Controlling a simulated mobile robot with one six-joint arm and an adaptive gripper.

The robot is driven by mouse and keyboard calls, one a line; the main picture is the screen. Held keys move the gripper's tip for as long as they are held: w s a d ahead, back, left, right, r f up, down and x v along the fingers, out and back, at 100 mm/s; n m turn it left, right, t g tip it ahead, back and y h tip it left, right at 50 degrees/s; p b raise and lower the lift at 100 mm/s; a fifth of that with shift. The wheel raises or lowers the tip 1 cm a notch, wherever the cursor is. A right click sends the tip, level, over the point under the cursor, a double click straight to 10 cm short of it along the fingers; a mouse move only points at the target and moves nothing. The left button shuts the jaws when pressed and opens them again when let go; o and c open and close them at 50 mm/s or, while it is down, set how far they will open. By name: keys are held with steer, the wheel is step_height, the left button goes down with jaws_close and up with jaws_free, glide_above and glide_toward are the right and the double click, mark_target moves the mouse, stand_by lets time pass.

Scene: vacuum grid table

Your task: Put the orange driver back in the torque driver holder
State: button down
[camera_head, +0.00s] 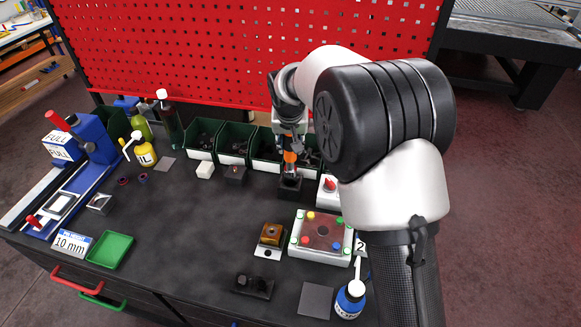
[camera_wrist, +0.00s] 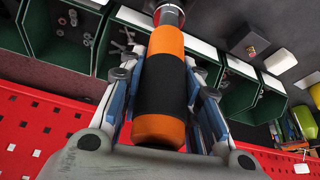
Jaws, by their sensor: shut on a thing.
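The orange driver (camera_head: 290,157) has an orange handle with a black middle band. My gripper (camera_head: 289,143) is shut on its handle and holds it roughly upright. In the wrist view the driver (camera_wrist: 164,92) lies between my two fingers (camera_wrist: 165,100), with its metal collar at the top edge. A small black block (camera_head: 290,184), which looks like the torque driver holder, stands directly below the driver in the head view. The driver's lower end overlaps the block's top there; I cannot tell whether it is inserted or just above. The driver's tip is hidden.
Green bins (camera_head: 233,140) stand behind, below the red pegboard (camera_head: 220,50). A white stand with a red button (camera_head: 329,187) is close on the right. The fixture plate (camera_head: 322,234) is in front.

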mark_target(290, 161)
steer(key=shift+f+b, duration=0.9)
steer(key=shift+f, duration=2.95)
steer(key=shift+f, duration=0.15)
steer(key=c, duration=1.2)
jaws_free()
steer(key=shift+r, duration=0.3)
steer(key=p+v, duration=0.2)
steer(key=v, duration=1)
steer(key=shift+s+d+f+p, duration=0.1)
steer(key=shift+p, duration=0.25)
